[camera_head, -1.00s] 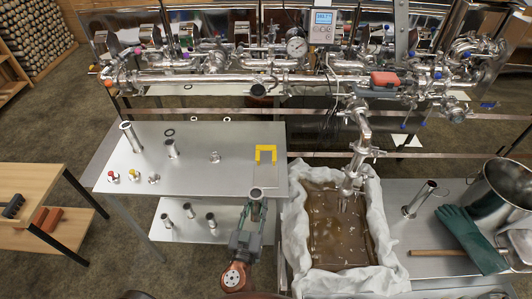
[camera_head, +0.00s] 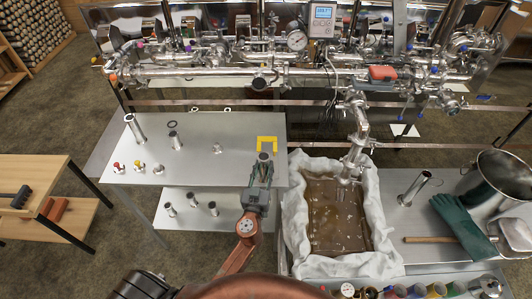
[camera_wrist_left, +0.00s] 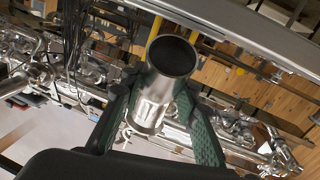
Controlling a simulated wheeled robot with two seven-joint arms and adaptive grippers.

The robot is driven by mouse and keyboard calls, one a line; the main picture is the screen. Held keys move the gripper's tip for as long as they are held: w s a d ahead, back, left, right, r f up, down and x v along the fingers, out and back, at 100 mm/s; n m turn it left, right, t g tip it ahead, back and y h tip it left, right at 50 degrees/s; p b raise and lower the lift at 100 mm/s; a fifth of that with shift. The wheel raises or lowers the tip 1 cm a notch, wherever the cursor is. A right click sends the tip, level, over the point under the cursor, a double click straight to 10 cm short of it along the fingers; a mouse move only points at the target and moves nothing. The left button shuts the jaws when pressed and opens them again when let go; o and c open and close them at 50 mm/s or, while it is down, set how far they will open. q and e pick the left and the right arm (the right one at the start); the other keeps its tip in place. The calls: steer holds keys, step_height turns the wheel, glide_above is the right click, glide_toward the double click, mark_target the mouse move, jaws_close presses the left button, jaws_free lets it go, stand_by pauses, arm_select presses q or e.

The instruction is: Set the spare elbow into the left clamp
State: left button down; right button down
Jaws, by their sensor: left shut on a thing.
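My left gripper (camera_head: 263,170) is shut on a short, shiny metal pipe piece (camera_head: 264,157), apparently the spare elbow, near the front right of the steel table. In the left wrist view the elbow (camera_wrist_left: 163,85) stands between the green finger pads of the gripper (camera_wrist_left: 160,108), its round dark mouth facing up. Its lower end is partly hidden by the fingers. A yellow U-shaped bracket (camera_head: 267,139) lies on the table just beyond the held piece. I cannot tell which fitting on the pipework (camera_head: 200,78) is the left clamp. My right gripper is not in view.
The steel table (camera_head: 210,165) carries upright pipe pieces (camera_head: 135,127) and small coloured-top fittings (camera_head: 118,168) at left. A cloth-lined basin of brown liquid (camera_head: 335,220) stands to the right. A rail (camera_head: 330,100) runs before the pipework. The table's middle is mostly clear.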

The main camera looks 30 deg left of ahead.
arm_select(q)
steer(key=shift+x, duration=1.05)
steer(key=p+x, duration=0.1)
steer(key=x, duration=0.3)
steer(key=shift+w, duration=0.2)
steer(key=shift+f+b, duration=0.25)
steer(key=shift+b, duration=0.1)
steer(key=c, duration=1.5)
jaws_free()
steer(key=shift+r, duration=0.1)
